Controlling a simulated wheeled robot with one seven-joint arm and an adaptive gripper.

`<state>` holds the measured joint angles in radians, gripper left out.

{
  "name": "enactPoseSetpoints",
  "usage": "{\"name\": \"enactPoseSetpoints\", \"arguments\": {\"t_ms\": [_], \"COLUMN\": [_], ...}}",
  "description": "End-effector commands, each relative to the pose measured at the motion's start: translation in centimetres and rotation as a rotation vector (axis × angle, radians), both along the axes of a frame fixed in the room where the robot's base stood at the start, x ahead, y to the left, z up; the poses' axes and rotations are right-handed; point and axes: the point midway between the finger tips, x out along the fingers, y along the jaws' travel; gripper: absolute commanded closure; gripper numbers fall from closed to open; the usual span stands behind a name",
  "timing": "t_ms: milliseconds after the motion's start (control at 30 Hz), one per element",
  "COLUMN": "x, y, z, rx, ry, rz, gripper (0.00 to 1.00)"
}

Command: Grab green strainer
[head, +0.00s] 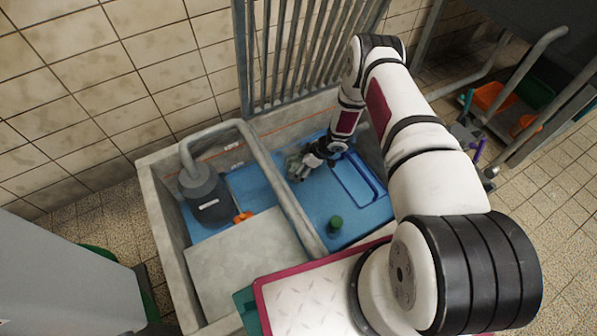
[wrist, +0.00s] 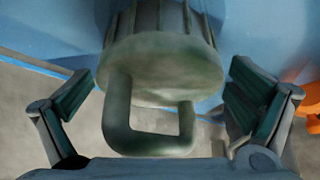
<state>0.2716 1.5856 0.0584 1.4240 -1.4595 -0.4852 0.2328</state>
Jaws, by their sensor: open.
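The strainer, a grey-green ribbed cylinder with a round end plate and a loop handle, shows in the wrist view (wrist: 160,65), with its handle toward my palm. In the head view the strainer (head: 294,166) is a small grey-green shape on the blue floor of the basin, just left of my gripper (head: 307,161). My gripper's fingers in the wrist view (wrist: 162,88) are open, one on each side of the strainer, with visible gaps. I see no finger pressing on it. The strainer's far end is cut off in the wrist view.
The concrete basin (head: 163,222) surrounds the blue floor. A grey pipe (head: 262,160) crosses it left of my gripper. A dark pump (head: 205,192) and an orange part (head: 243,217) lie farther left. A dark green-topped cylinder (head: 335,224) stands nearer. Metal bars (head: 310,50) rise behind.

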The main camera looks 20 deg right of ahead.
Motion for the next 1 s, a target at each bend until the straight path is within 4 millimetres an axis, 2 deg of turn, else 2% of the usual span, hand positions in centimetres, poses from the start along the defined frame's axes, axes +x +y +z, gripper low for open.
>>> {"name": "enactPoseSetpoints", "arguments": {"t_ms": [133, 167, 467, 767, 1000], "x": [0.0, 0.0, 0.0, 0.0, 0.0], "y": [0.0, 0.0, 0.0, 0.0, 0.0], "z": [0.1, 0.1, 0.1, 0.2, 1.8], "rx": [0.0, 0.0, 0.0, 0.0, 0.0], "ry": [0.0, 0.0, 0.0, 0.001, 0.0], "rz": [0.0, 0.0, 0.0, 0.001, 0.001], "gripper": [0.0, 0.05, 0.73, 0.73, 0.73]}}
